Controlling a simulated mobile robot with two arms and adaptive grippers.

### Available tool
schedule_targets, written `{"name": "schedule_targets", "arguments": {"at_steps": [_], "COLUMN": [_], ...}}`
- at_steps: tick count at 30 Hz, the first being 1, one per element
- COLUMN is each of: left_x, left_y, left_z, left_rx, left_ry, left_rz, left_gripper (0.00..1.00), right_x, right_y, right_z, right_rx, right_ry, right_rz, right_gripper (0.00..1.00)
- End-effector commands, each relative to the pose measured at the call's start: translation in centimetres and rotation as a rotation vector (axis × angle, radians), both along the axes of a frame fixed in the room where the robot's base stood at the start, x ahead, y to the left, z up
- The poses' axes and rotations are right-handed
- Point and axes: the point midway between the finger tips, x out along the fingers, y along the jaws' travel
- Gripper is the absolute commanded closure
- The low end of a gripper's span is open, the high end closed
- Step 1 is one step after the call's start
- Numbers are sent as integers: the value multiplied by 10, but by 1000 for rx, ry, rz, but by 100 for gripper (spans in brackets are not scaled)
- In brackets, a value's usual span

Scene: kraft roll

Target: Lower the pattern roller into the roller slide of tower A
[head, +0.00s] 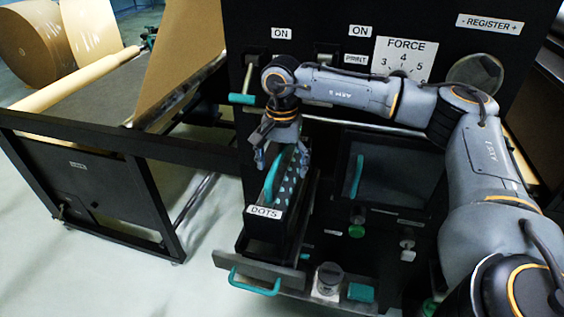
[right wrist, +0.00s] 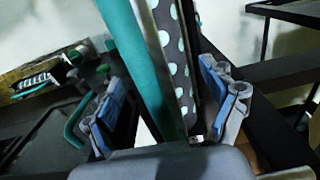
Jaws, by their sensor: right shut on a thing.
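The pattern roller (head: 291,183) is dark with pale teal dots and has a teal bar (head: 273,180) along it. A white "DOTS" label (head: 265,212) is on the black end in front. My right gripper (head: 281,157) is shut on the roller unit from above. In the right wrist view its blue-padded fingers (right wrist: 168,105) stand either side of the teal bar and dotted roller (right wrist: 180,60). Below is the pulled-out roller slide (head: 262,265) with a teal handle. Whether the roller unit touches the slide I cannot tell. My left gripper is not in view.
The black machine front carries a force dial (head: 404,62) and switches. A jar (head: 327,279) and a teal block (head: 361,292) stand right of the slide. A teal door handle (head: 357,176) is close right of the roller. Brown paper web and rolls are at left.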

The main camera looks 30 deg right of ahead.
Motion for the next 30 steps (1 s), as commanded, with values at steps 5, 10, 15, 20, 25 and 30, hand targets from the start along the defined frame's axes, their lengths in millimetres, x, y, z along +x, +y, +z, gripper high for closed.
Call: {"name": "schedule_targets", "arguments": {"at_steps": [5,10,15,20,25,30], "left_x": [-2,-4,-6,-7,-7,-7], "left_y": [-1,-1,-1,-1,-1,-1], "left_z": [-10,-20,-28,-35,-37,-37], "left_rx": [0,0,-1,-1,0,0], "left_ry": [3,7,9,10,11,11], "left_rz": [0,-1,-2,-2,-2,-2], "left_gripper": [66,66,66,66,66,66], "right_x": [1,1,1,1,1,1], "right_y": [0,0,0,1,1,1], "right_z": [-12,-24,-35,-43,-47,-47], "right_rx": [2,2,2,2,2,2], "right_ry": [-5,-5,-5,-6,-6,-7], "right_rz": [0,0,0,1,1,1], "right_gripper": [79,79,79,79,79,79]}}
